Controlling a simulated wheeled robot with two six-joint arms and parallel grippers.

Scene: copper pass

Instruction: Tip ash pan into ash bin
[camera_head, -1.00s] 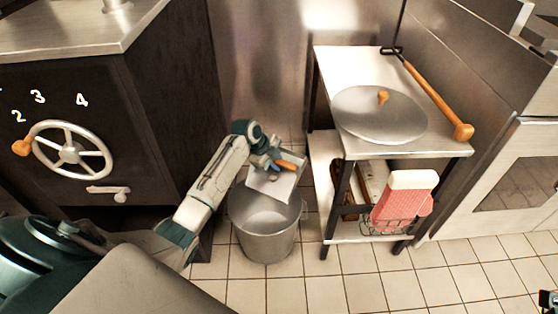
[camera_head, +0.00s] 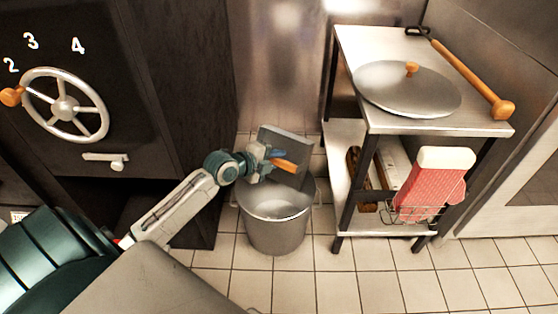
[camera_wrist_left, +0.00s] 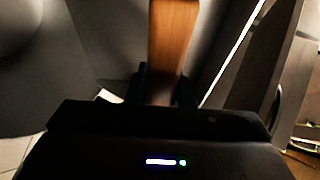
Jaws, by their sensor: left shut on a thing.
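The ash pan (camera_head: 285,145) is a grey metal pan with an orange wooden handle. It is steeply tilted over the back of the ash bin (camera_head: 276,230), a round grey metal bucket on the tiled floor. My left gripper (camera_head: 268,160) is shut on the pan's handle, above the bin's rim. In the left wrist view the wooden handle (camera_wrist_left: 172,45) runs up from between the dark fingers (camera_wrist_left: 163,88). The part of the bin's inside that shows looks bare, with no ash to be seen. I cannot tell whether the pan holds anything. My right gripper is not seen.
A metal side table (camera_head: 420,118) stands right of the bin, with a round lid (camera_head: 400,92) and a wooden-handled tool (camera_head: 470,78) on top. A dark cabinet with a handwheel (camera_head: 64,106) stands at left.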

